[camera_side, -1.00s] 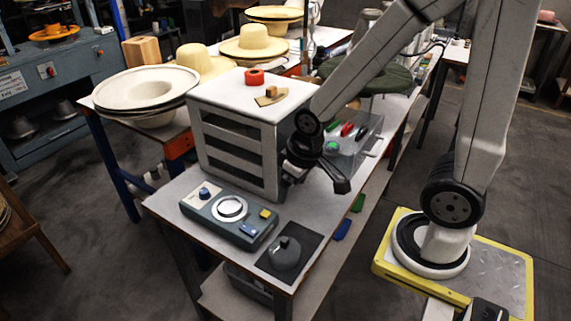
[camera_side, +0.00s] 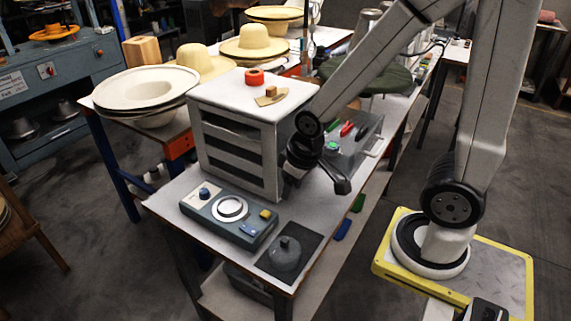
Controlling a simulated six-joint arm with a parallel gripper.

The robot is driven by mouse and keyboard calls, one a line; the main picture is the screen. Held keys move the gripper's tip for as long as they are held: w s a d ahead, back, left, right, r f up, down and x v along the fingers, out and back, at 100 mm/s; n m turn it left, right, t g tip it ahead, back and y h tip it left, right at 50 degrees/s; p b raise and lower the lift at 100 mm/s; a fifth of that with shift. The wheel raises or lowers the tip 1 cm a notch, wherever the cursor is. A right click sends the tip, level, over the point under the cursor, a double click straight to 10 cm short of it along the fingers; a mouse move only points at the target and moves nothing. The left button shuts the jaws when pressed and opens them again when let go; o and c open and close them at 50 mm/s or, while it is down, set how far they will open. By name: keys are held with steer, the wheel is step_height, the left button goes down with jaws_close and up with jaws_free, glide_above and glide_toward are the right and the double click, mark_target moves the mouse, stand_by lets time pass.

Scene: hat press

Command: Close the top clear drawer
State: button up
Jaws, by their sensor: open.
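The grey-white cabinet (camera_side: 238,140) stands on the workbench, with dark slots in its left-facing front. A clear drawer (camera_side: 366,150) sticks out on the cabinet's right side, with small red, green and dark items visible in it. My gripper (camera_side: 325,175) is open, low beside the cabinet's right side and in front of the clear drawer. My wrist hides the part of the drawer nearest the cabinet. I cannot tell whether my gripper touches the drawer.
A control box (camera_side: 230,212) and a grey domed object on a dark pad (camera_side: 286,253) occupy the bench front. Straw hats (camera_side: 252,42) stand behind. Bare bench top lies around the gripper.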

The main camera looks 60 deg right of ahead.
steer(key=shift+w+d+r, duration=0.15)
steer(key=shift+w+d, duration=0.1)
steer(key=c, duration=0.3)
steer(key=w+d+r+m, duration=0.1)
steer(key=d+m, duration=0.1)
steer(key=w+d+r+m+t+h, duration=0.1)
steer(key=w+d+m, duration=0.1)
steer(key=w+d+r+m+t, duration=0.1)
steer(key=d+r+m, duration=0.1)
steer(key=d, duration=0.1)
steer(key=shift+w+d+r+m, duration=0.1)
steer(key=shift+w+m, duration=0.3)
jaws_close()
steer(key=w+d+r+m+h, duration=0.1)
steer(key=d+r+m, duration=0.2)
steer(key=d+m, duration=0.2)
steer(key=s+d+r+m+g+y, duration=0.1)
steer(key=s+d+m+g, duration=0.3)
steer(key=s+m, duration=0.6)
steer(key=s+d+m+g+y, duration=0.1)
steer(key=s+d+m+g, duration=0.3)
steer(key=s+d+m, duration=0.4)
steer(key=s+m, duration=0.1)
steer(key=m, duration=0.4)
steer(key=shift+s+d+r+m, duration=0.2)
steer(key=shift+s+r+m, duration=0.15)
steer(key=shift+r+m, duration=0.05)
